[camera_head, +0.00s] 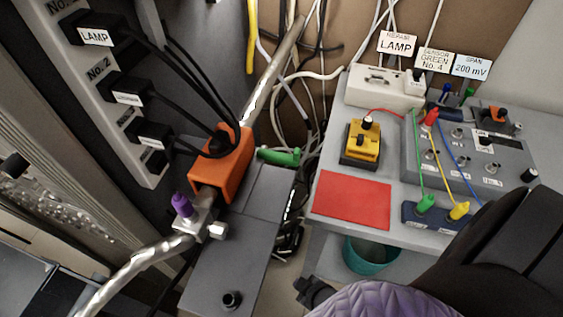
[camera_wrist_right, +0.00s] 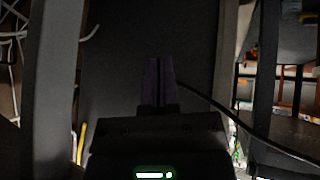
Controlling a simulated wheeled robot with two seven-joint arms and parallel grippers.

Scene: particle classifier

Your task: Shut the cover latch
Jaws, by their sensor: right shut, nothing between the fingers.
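An orange housing (camera_head: 222,172) sits around a slanting metal pipe on a grey box (camera_head: 230,262) in the head view. A green lever (camera_head: 279,157) sticks out to its right, and a purple knob (camera_head: 183,205) stands on a metal block below it. I cannot tell which of these, if any, is the cover latch, or whether it is open. My right gripper (camera_wrist_right: 158,85) shows in the dark right wrist view. Its purple fingers are together and empty, before a dark surface. In the head view, my dark right arm fills the lower right. My left gripper is not in view.
A grey bench on the right holds a red mat (camera_head: 353,199), a yellow device (camera_head: 363,144), a white box (camera_head: 385,88) and a wired panel (camera_head: 465,155). A teal bin (camera_head: 371,254) is below. A socket strip (camera_head: 100,75) with black plugs and cables stands upper left.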

